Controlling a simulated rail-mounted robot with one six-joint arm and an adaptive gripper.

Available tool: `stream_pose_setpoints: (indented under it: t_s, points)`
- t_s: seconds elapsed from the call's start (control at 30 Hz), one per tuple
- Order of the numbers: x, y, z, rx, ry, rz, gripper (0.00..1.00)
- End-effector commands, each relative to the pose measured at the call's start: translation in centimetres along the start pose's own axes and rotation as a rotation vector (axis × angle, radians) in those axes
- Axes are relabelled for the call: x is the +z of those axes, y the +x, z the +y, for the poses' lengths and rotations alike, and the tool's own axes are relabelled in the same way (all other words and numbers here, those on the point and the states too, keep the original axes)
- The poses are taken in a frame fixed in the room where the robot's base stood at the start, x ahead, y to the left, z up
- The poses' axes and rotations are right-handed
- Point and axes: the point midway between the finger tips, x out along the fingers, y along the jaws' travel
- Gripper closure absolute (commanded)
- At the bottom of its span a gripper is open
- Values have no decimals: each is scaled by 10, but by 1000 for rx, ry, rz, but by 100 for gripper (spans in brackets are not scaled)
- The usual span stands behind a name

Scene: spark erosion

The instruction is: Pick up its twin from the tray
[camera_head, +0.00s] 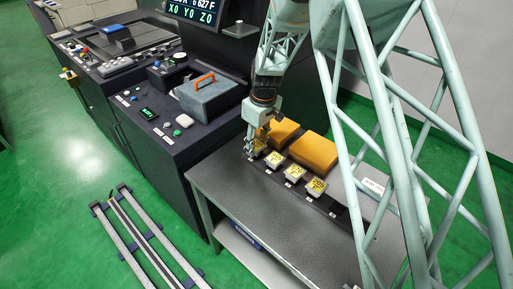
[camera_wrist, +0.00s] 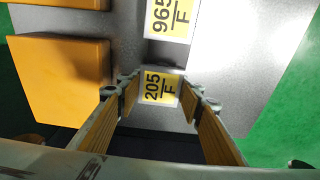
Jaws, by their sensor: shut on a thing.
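In the wrist view my gripper (camera_wrist: 160,100) is shut around a block with a yellow label reading 205 F (camera_wrist: 160,86). Its ribbed tan finger pads stand on either side of it. A block labelled 965 F (camera_wrist: 172,20) lies just beyond, cut by the top edge. In the head view my gripper (camera_head: 255,150) points down at the far left end of a row of yellow-labelled blocks, among them a middle block (camera_head: 294,172) and a near block (camera_head: 313,187). They sit along a dark tray strip (camera_head: 331,210). I cannot tell whether the held block is lifted.
Orange blocks (camera_head: 314,152) stand behind the row, close to my gripper; one shows at left in the wrist view (camera_wrist: 60,75). The grey table (camera_head: 250,203) is clear in front. A machine console with an orange-handled grey box (camera_head: 207,97) stands to the left.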

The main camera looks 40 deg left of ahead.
Motion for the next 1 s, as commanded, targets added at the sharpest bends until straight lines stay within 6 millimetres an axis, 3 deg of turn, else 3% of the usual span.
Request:
stream_pose_setpoints:
  t_s: [0.6, 1.0]
  points:
    - [-10, -77, 0, 1, 1, 2, 81]
    - [-11, -93, 0, 0, 0, 0, 81]
